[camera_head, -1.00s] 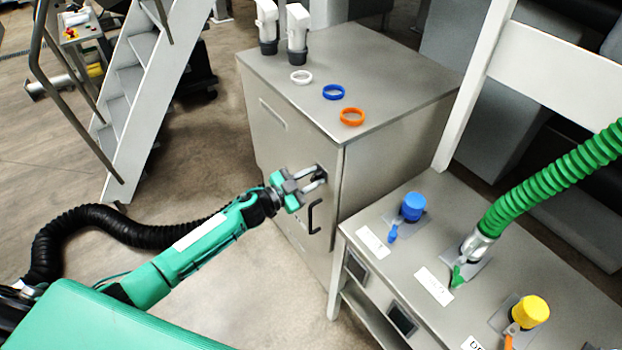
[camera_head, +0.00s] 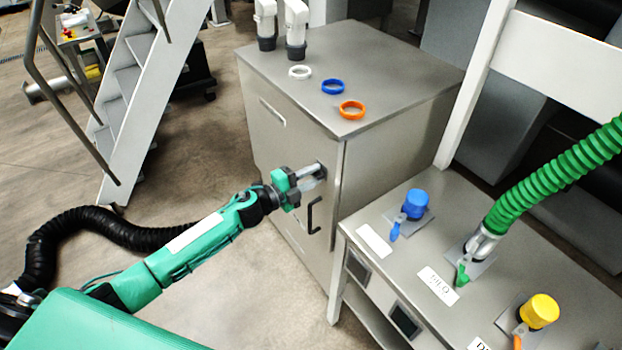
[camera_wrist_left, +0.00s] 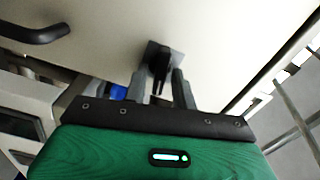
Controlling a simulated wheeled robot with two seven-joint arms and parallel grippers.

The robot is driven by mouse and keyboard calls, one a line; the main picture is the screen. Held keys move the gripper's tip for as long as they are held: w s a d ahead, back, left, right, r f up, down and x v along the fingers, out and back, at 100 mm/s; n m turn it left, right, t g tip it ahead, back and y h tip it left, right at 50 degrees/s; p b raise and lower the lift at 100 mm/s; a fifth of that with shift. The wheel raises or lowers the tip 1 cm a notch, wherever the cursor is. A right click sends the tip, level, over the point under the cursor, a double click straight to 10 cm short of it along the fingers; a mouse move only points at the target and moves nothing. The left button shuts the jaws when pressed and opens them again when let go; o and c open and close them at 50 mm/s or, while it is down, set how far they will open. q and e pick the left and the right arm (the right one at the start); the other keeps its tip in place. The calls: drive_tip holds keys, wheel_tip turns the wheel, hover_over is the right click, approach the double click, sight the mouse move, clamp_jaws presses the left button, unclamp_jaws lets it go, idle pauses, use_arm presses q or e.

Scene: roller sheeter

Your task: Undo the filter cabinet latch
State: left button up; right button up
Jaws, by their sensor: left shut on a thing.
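The grey metal filter cabinet (camera_head: 300,150) stands in the middle of the head view, its door facing my left arm. My left gripper (camera_head: 316,174) is at the upper right part of this door, with its jaws shut on the latch. In the left wrist view the dark latch (camera_wrist_left: 159,58) sits on a square plate on the door, with a narrow tongue between my two fingers. In the head view the fingers mostly hide it. A black door handle (camera_head: 314,216) is just below the gripper. My right gripper is not in view.
White, blue and orange rings (camera_head: 351,110) and two white-and-dark fittings stand on the cabinet top. A steel bench (camera_head: 400,262) with coloured caps and a green hose (camera_head: 550,180) is close on the right. A black hose and stairs are at left, with open floor between.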

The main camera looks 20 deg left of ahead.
use_arm(q)
drive_tip(key=shift+f+m, duration=0.1)
drive_tip(key=shift+m, duration=0.5)
drive_tip(key=shift+m+b, duration=0.4)
drive_tip(key=shift+m, duration=0.2)
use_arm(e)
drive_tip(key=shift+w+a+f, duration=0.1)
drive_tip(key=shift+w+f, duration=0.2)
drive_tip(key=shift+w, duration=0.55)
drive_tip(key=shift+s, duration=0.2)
use_arm(q)
drive_tip(key=o, duration=0.7)
drive_tip(key=shift+c, duration=0.2)
